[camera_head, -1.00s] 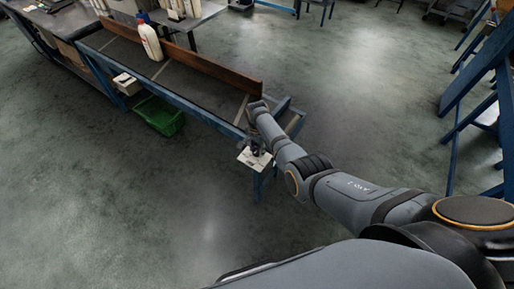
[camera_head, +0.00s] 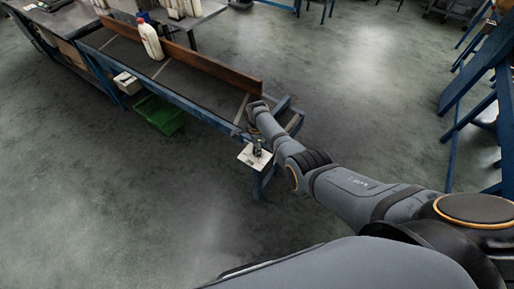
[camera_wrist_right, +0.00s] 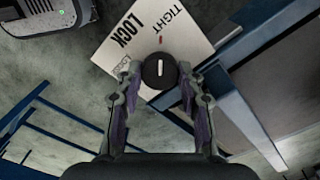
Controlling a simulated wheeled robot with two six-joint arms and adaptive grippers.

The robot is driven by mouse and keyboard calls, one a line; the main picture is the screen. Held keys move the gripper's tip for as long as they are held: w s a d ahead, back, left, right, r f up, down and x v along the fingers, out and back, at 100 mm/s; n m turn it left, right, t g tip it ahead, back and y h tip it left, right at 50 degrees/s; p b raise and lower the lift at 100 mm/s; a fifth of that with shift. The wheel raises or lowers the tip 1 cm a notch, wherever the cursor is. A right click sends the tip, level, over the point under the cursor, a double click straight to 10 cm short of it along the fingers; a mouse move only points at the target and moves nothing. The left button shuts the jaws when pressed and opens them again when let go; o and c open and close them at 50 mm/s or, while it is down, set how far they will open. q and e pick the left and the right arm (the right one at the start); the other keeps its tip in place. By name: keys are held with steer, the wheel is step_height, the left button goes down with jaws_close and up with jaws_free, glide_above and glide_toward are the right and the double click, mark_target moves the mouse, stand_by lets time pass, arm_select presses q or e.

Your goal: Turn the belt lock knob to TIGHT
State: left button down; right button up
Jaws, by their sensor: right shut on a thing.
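The belt lock knob (camera_wrist_right: 159,71) is a round black dial with a white line, on a white plate (camera_wrist_right: 108,47) printed LOCK, TIGHT and LOOSE. In the right wrist view its line points nearly straight up, toward a small red mark beside the word TIGHT. My right gripper (camera_wrist_right: 160,75) has one finger on each side of the knob and is shut on it. In the head view the right gripper (camera_head: 258,146) is small, above the white plate (camera_head: 254,158) at the near end of the belt table. The knob is hidden there. My left gripper is not in view.
The belt table (camera_head: 190,88) with blue frame and brown side board (camera_head: 210,68) runs to the upper left. A white bottle with red cap (camera_head: 150,40) stands on it. A green crate (camera_head: 160,113) is underneath. A blue rack (camera_head: 480,90) stands at right. Floor in front is clear.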

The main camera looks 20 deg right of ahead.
stand_by(0.5)
steer(key=o, duration=1.2)
steer(key=shift+c, duration=0.2)
step_height(320, 180, up, 12)
